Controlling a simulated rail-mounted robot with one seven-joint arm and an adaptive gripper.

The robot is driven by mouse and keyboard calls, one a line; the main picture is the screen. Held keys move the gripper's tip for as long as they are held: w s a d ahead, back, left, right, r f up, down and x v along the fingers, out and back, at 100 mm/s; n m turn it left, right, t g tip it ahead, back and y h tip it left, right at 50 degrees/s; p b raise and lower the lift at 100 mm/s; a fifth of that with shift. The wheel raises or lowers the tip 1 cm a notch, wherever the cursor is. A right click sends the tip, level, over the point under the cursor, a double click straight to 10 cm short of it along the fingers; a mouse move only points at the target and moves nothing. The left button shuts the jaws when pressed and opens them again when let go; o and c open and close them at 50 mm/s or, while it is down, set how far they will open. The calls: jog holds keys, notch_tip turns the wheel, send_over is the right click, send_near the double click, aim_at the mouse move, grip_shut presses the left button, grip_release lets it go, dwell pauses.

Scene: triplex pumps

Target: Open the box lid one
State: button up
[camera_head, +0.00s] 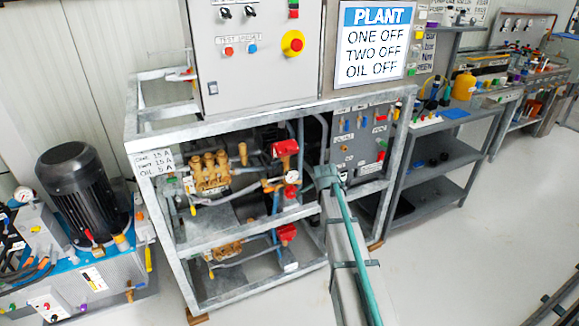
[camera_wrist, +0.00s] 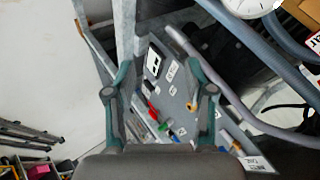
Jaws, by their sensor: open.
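A grey control box (camera_head: 250,75) with black knobs, small red and blue buttons and a red-on-yellow stop button sits on top of the metal frame in the head view. Its front looks shut. No label marks a lid as "one", so I cannot tell which lid is meant. My gripper (camera_wrist: 158,68) is open in the wrist view, its teal fingers spread with nothing held. Beyond them is a tilted grey panel (camera_wrist: 180,105) with labels and red, green and blue fittings. In the head view my gripper (camera_head: 326,176) is small, at the frame's front right, below the control box.
The metal frame (camera_head: 165,235) holds brass pumps (camera_head: 208,170), hoses and red fittings close to my gripper. A white PLANT sign (camera_head: 374,43) stands above. A black motor (camera_head: 80,190) is at left. Grey shelves (camera_head: 440,160) stand at right. The floor (camera_head: 500,220) at right is mostly clear.

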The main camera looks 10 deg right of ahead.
notch_tip(320, 180, down, 3)
jog(key=d+n+t+b, duration=0.1)
jog(key=t+b, duration=0.1)
jog(key=n+t+y+b, duration=0.4)
jog(key=n+t+y, duration=0.55)
jog(key=n, duration=0.65)
send_near(289, 146)
jog(key=shift+t+h, duration=0.55)
jog(key=shift+h, duration=0.1)
jog(key=x, duration=0.9)
jog(key=shift+w+a+f, duration=0.2)
jog(key=shift+w+a, duration=0.2)
grip_shut()
jog(key=shift+r+p, duration=0.25)
jog(key=shift+p, duration=0.4)
